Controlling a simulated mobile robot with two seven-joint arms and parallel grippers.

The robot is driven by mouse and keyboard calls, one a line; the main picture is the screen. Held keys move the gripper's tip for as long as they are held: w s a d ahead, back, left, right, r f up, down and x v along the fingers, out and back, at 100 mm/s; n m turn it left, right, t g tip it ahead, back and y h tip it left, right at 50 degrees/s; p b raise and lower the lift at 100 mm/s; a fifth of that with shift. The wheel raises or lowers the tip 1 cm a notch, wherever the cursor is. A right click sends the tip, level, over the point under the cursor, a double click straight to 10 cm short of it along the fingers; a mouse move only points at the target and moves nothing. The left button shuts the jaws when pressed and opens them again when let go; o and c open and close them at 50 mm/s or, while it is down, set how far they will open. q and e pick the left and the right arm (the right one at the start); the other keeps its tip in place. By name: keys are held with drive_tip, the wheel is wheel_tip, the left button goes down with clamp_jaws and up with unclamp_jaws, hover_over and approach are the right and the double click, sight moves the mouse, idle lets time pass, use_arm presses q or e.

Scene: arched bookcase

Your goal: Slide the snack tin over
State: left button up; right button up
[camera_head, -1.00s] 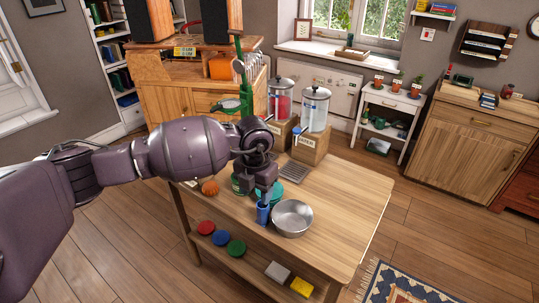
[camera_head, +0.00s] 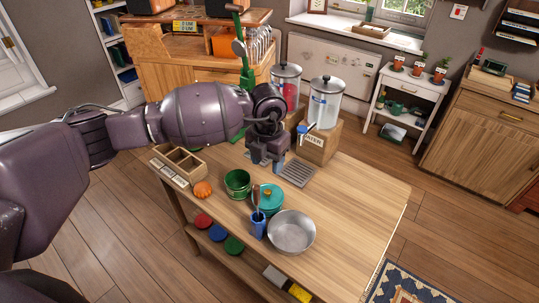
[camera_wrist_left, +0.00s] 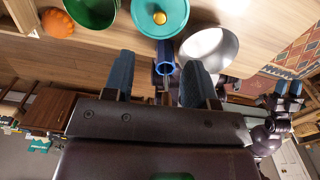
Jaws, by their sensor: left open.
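A round teal lidded tin (camera_head: 270,203) with a gold knob, the best fit for the snack tin, stands on the wooden table (camera_head: 350,210). It touches or nearly touches the green open tin (camera_head: 238,184) at its left. My left gripper (camera_head: 266,160) is open and empty, behind and above the teal tin. In the left wrist view, the teal tin (camera_wrist_left: 160,20) lies beyond the spread fingers (camera_wrist_left: 157,72). My right gripper (camera_wrist_left: 287,92) appears small at that view's right edge; its opening is unclear.
A metal bowl (camera_head: 291,232) stands right of the cup. An orange pumpkin-like item (camera_head: 203,189) and a compartment box (camera_head: 179,163) are at the left. Drink dispensers (camera_head: 324,105) and a drip tray (camera_head: 297,172) stand at the back. The table's right side is clear.

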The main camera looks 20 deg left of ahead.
sight(268, 191)
use_arm(q)
drive_tip(key=shift+s, duration=0.1)
drive_tip(key=shift+f, duration=0.1)
wheel_tip(268, 191, down, 11)
drive_tip(key=shift+r+b, duration=0.2)
drive_tip(key=shift+b, duration=0.6)
clamp_jaws()
